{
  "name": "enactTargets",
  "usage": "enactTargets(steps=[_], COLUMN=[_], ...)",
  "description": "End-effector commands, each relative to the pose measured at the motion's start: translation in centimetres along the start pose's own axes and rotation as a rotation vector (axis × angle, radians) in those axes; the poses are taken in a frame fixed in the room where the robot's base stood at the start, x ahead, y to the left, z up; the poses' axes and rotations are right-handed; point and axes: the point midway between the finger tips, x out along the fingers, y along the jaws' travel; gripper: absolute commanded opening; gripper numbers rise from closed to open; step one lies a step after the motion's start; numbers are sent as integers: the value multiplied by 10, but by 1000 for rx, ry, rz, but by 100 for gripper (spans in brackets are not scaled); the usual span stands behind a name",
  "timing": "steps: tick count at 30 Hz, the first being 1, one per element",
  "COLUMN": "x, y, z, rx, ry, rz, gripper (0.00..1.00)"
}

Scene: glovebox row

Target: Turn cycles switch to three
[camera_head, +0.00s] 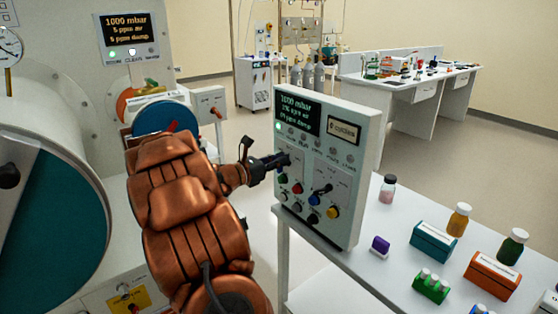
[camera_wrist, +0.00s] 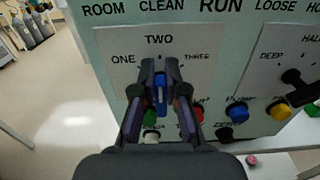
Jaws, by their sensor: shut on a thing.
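The control panel (camera_head: 352,168) stands upright on the white bench. In the wrist view, the cycles switch (camera_wrist: 160,97) shows as a blue handle under the labels ONE, TWO (camera_wrist: 159,39) and THREE (camera_wrist: 197,57). My gripper (camera_wrist: 160,92) is shut on this handle, one finger on each side. The handle looks about upright, in line with TWO. Its base is hidden by my fingers. In the head view my gripper (camera_head: 282,160) meets the left part of the panel face, and the switch is mostly hidden there.
Coloured buttons, such as a blue one (camera_wrist: 237,111) and a yellow one (camera_wrist: 279,109), sit below and right of my fingers. A black switch (camera_wrist: 297,80) near DEEP is to the right. Bottles and boxes (camera_head: 433,243) stand on the bench. A large glovebox port (camera_head: 40,205) is at left.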

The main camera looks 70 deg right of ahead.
Motion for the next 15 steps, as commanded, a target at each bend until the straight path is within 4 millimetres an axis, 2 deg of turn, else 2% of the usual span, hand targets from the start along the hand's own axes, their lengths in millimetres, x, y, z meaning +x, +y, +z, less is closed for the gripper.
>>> enactTargets(steps=[8, 15], x=[0, 0], y=[2, 5], z=[4, 5], rx=[-34, -153], ry=[0, 0], rz=[2, 4], gripper=[0, 0])
